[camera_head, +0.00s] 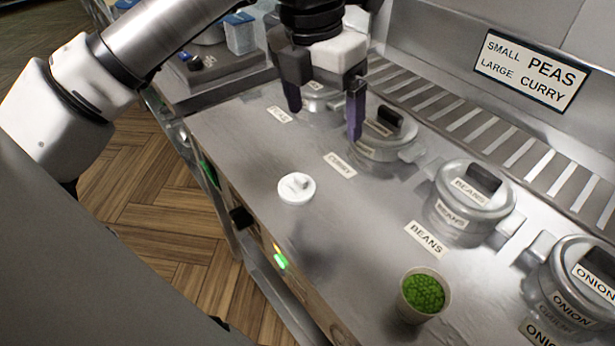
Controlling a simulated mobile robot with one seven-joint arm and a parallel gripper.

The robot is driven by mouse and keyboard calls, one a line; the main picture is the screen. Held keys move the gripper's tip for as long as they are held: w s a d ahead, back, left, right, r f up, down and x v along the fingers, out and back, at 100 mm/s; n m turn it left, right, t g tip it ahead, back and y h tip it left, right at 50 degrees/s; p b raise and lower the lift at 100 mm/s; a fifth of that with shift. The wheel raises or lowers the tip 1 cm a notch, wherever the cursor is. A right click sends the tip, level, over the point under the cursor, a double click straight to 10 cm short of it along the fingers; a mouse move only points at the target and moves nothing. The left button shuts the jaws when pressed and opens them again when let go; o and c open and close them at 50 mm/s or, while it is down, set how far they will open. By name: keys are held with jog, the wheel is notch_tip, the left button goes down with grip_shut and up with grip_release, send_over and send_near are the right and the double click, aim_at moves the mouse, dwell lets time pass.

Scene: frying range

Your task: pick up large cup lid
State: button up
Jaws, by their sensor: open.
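A small round white lid (297,188) with a raised knob lies flat on the steel counter, left of the middle of the picture. It is the only loose lid I see, and I cannot tell its size class. A cup filled with green peas (422,294) stands uncovered on the counter at the lower right. My gripper (325,122) is open and empty, with its dark purple fingers pointing down. It is above the counter, near the back pots and beyond the white lid, apart from it.
Lidded pots labelled curry (380,140), beans (468,205) and onion (572,285) line the back of the steel counter (235,135). A sign (530,70) reads small peas, large curry. Blue-lidded containers (240,35) stand at the back left. The counter around the white lid is clear.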

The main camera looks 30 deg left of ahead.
jog(key=s+a+f+n+g+y, duration=0.1)
jog(key=a, duration=0.2)
send_over(296, 188)
jog(key=f, duration=0.7)
jog(key=shift+w+d+f, duration=0.2)
jog(key=shift+w+d, duration=0.05)
jog(key=shift+w, duration=0.05)
jog(key=f, duration=0.1)
jog(key=f+p, duration=0.1)
jog(key=f, duration=0.3)
jog(key=shift+s+a+f+p, duration=0.15)
jog(key=shift+s+a+p, duration=0.2)
jog(key=shift+p, duration=0.05)
jog(key=shift+f, duration=0.4)
jog(key=c, duration=1.1)
